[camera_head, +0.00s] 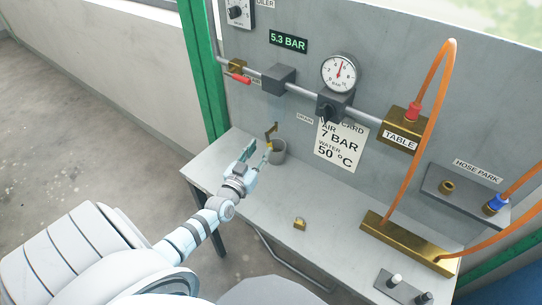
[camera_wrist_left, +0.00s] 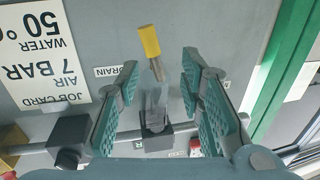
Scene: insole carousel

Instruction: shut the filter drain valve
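The filter drain valve (camera_head: 270,131) has a yellow lever and shows below the grey filter block (camera_head: 278,79), above a grey cup (camera_head: 278,152). In the upside-down left wrist view, the yellow lever (camera_wrist_left: 149,41) points away from the filter block (camera_wrist_left: 156,137), nearly in line with the filter. My left gripper (camera_head: 257,157) is at the valve, beside the cup. Its teal fingers are spread, and in the left wrist view the lever appears between and beyond the fingertips (camera_wrist_left: 160,72). Contact cannot be told. My right gripper is out of view.
A pressure gauge (camera_head: 339,73) and a red-handled valve (camera_head: 239,77) sit on the pipe above. A job card (camera_head: 340,146) is on the panel. A small brass part (camera_head: 300,223) lies on the bench (camera_head: 268,210). Orange hoses (camera_head: 431,120) stand at right.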

